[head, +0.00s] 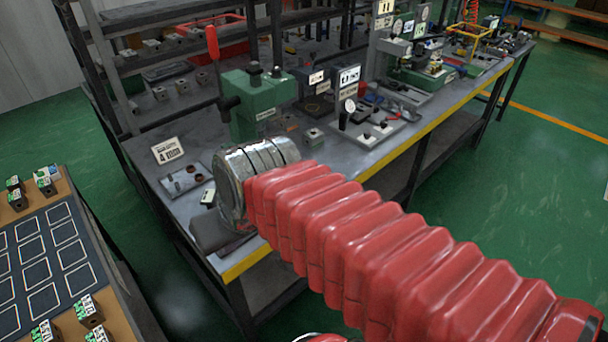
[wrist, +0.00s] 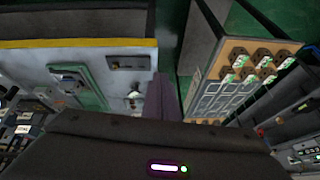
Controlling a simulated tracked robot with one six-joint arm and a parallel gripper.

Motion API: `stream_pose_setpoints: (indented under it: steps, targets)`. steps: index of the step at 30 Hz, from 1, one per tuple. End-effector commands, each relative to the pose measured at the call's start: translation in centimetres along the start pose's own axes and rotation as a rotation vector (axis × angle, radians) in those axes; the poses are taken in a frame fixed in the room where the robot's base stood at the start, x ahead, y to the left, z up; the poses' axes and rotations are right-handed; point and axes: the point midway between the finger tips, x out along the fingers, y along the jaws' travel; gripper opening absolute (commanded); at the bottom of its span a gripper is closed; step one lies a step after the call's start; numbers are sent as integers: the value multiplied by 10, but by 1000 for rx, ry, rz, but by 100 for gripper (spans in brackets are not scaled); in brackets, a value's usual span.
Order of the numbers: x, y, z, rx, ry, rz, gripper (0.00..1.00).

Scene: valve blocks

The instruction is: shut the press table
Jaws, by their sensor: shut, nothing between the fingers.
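My gripper (wrist: 163,98) is shut and empty, over the bench end nearest the block board. In the head view its dark body shows below the metal wrist. It appears apart from the press.
The workbench (head: 150,185) has a yellow front edge. A "4 mm" sign (head: 168,151) and a small plate (head: 185,180) lie at its near end. A board with valve blocks (head: 68,189) stands at left, across a gap. Signs and fixtures fill the bench to the right.

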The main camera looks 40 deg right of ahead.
Motion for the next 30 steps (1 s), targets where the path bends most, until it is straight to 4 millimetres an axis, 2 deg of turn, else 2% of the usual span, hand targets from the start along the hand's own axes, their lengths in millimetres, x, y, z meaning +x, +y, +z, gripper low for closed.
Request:
stream_pose_setpoints:
  steps: [8, 14, 20, 23, 30]
  targets:
    - [32, 21, -40, 243, -38, -94, 0]
    - [58, 51, -72, 435, -33, -158, 0]
    - [84, 96, -102, 638, -1, -212, 0]
    - [98, 125, -114, 742, 24, -232, 0]
    - [130, 209, -130, 999, 103, -267, 0]
